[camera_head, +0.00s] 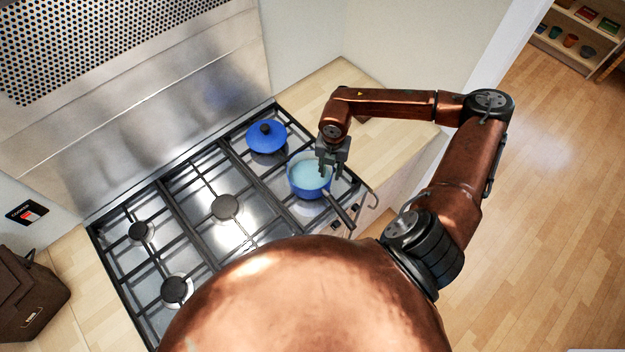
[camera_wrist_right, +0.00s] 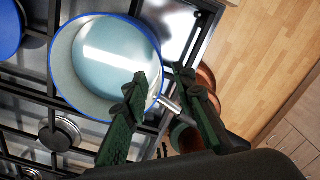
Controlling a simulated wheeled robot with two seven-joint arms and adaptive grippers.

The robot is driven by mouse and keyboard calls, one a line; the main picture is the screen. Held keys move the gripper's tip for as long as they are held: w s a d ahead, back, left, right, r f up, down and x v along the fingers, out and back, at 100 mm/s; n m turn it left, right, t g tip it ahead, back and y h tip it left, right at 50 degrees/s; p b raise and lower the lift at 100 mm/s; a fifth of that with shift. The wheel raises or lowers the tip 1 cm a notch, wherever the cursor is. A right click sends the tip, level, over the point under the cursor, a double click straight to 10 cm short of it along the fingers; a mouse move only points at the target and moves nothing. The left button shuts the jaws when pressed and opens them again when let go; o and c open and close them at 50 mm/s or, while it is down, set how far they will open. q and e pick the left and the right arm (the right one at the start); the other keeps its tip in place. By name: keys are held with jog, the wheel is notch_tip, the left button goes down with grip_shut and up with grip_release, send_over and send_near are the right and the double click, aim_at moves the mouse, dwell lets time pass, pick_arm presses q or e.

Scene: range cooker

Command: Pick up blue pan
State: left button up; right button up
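The blue pan (camera_head: 297,191) sits upright on the right end of the cooktop. It has a pale inside and a handle (camera_head: 342,214) pointing to the lower right. My right gripper (camera_head: 331,173) is above the pan's right rim, near the start of the handle. In the right wrist view the pan (camera_wrist_right: 85,75) fills the upper left. The two fingers of my right gripper (camera_wrist_right: 162,76) are apart there, with the rim and the handle's metal base showing between them. I cannot tell whether they touch the pan. My left gripper is not in view.
A blue lid with a black knob (camera_head: 266,138) is behind the pan on the cooktop (camera_head: 190,240). Black grates cover the cooktop, and its left burners are empty. A wooden counter (camera_head: 350,80) lies to the right. A brown bag (camera_head: 30,290) stands far left.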

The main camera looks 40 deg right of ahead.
notch_tip(320, 180, down, 4)
jog(key=shift+s+d+f+p, duration=0.1)
jog(key=shift+f+p, duration=0.1)
jog(key=shift+p, duration=0.75)
jog(key=shift+f, duration=0.45)
grip_shut()
